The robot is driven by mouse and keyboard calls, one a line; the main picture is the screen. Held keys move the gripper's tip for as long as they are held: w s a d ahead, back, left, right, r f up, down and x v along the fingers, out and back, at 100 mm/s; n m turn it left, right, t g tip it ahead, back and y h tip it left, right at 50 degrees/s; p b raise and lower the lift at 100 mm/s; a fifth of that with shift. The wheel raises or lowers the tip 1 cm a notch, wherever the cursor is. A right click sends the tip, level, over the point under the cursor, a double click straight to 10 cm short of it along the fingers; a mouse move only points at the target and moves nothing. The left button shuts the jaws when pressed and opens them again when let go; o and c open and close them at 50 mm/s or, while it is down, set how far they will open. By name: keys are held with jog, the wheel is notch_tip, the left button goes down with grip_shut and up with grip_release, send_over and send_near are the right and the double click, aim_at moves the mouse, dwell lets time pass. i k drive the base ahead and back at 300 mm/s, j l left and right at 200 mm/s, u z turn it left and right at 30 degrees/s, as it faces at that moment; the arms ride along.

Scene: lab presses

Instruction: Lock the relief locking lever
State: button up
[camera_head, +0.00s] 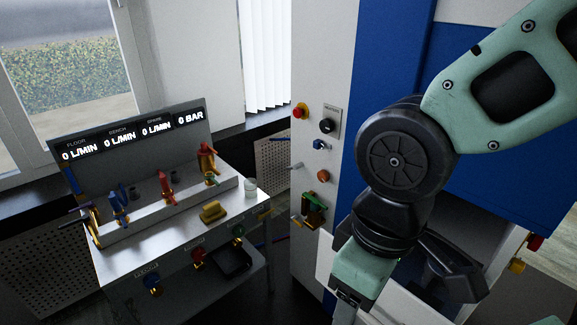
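I cannot tell for sure which handle is the relief locking lever, as no readable label names it. Candidates on the bench (165,250) are a red-orange valve with a brass body (207,160) under the BAR readout, a red lever (167,188), a blue lever (119,207) and a brass-yellow lever (90,225) at the left end. A brass and green valve (313,210) sits on the grey cabinet panel. My gripper (347,308) points down at the bottom, right of the bench and apart from these handles. Its fingertips are cut off by the frame edge, so its opening is hidden.
The display panel (130,140) reads 0 L/MIN three times and 0 BAR. A yellow block (213,212) and a pale jar (250,187) stand on the bench. Knobs line its front. The cabinet panel carries a red button (300,111) and a black knob (327,126).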

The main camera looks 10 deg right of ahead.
aim_at(301, 164)
jog(key=i, duration=0.4)
jog(key=i+j, duration=0.15)
jog(key=j, duration=0.15)
jog(key=i+j, duration=0.15)
jog(key=j, duration=0.15)
jog(key=i+j+z, duration=0.1)
jog(key=j, duration=0.2)
jog(key=i+j, duration=0.2)
jog(key=j, duration=0.15)
